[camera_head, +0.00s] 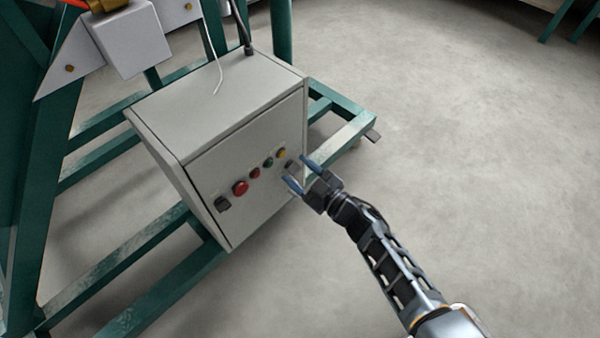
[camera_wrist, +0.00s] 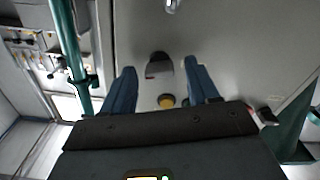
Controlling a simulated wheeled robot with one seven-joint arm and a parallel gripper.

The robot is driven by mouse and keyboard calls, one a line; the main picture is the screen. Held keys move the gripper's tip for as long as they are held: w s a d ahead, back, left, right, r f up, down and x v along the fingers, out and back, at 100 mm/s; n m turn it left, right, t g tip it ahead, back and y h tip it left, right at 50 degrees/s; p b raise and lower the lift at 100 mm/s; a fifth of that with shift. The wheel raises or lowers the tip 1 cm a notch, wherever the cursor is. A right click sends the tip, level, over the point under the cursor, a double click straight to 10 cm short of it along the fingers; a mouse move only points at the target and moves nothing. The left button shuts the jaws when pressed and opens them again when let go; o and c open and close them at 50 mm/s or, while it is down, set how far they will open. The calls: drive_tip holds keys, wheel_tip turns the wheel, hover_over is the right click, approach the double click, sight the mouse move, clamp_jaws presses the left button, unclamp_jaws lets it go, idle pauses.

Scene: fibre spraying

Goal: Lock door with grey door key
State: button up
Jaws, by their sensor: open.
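The door (camera_head: 215,160) is the front panel of a light grey control box and looks closed. A small dark grey piece (camera_head: 291,164), possibly the grey door key, is at the door's right end, beside the yellow button (camera_head: 281,152). My gripper (camera_head: 298,171) is open in front of it, with blue fingers. In the wrist view, a rounded grey piece (camera_wrist: 159,62) shows between my fingertips, with a gap on both sides. The yellow button also shows there (camera_wrist: 166,101), lower down. I cannot tell how deep the fingers reach.
A red knob (camera_head: 240,188), a smaller red button (camera_head: 255,173) and a green button (camera_head: 268,162) line the door. A dark latch-like piece (camera_head: 222,203) is at its left. Green frame beams (camera_head: 345,133) surround the box. The floor (camera_head: 470,130) at right is clear.

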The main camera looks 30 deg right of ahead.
drive_tip(key=c, duration=1)
drive_tip(key=shift+c, duration=0.2)
drive_tip(key=shift+n, duration=0.3)
drive_tip(key=shift+a+f+n+b, duration=0.1)
drive_tip(key=shift+n+b, duration=0.95)
drive_tip(key=shift+n, duration=2.3)
drive_tip(key=shift+a+f+n+b, duration=0.1)
drive_tip(key=shift+n+b, duration=0.95)
drive_tip(key=shift+n, duration=2.3)
